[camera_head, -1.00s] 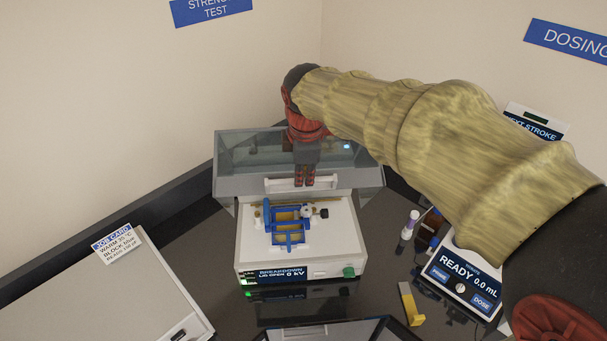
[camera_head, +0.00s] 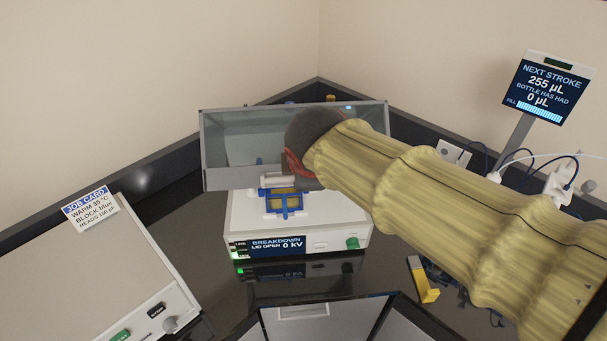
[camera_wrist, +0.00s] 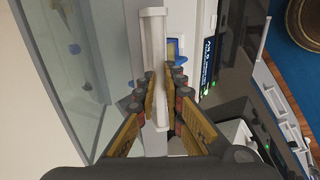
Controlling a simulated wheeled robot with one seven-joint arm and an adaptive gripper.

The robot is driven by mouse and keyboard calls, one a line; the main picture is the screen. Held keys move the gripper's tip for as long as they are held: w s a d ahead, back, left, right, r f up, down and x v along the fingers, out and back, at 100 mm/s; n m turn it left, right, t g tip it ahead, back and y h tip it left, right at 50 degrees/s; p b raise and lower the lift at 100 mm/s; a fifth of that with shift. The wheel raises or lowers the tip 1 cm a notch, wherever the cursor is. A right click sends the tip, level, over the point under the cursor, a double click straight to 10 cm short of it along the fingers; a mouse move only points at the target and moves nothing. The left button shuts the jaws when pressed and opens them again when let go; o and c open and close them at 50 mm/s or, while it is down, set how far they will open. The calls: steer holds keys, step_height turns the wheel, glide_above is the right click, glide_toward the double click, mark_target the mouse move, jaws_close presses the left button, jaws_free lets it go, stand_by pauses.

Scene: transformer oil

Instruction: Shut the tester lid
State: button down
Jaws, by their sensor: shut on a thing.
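The tester (camera_head: 238,215) is a white box with a display reading "BREAKDOWN LID OPEN 0 kV". Its clear grey lid (camera_head: 228,150) stands raised at the back, with a white bar handle (camera_head: 275,180) along its lower front edge. A blue frame (camera_head: 290,209) sits on the tester's top below the handle. In the wrist view, my gripper (camera_wrist: 161,88) is shut on the lid's white handle (camera_wrist: 153,40), with fingers on both sides of it. The lid's clear panel (camera_wrist: 80,60) fills the left of that view. In the head view, my arm hides the fingers and the lid's right part.
A job card (camera_head: 90,207) stands on a pale box (camera_head: 75,262) at left. The "NEXT STROKE" display (camera_head: 545,95) stands at right, with cables near it. A yellow object (camera_head: 424,284) lies on the dark bench right of the tester. Dark walls edge the bench behind.

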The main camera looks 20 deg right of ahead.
step_height(320, 180, down, 12)
steer(key=s+b, duration=0.2)
steer(key=b, duration=0.6)
steer(key=shift+s+a+r+b, duration=0.15)
steer(key=shift+a+b, duration=0.05)
steer(key=shift+b, duration=0.1)
steer(key=c, duration=2.5)
jaws_free()
steer(key=shift+r, duration=0.25)
steer(key=o, duration=0.6)
steer(key=shift+r+t, duration=0.1)
steer(key=shift+t, duration=0.2)
steer(key=v, duration=1.1)
steer(key=shift+s+a+r, duration=0.15)
steer(key=shift+s+r, duration=0.1)
steer(key=shift+s, duration=0.05)
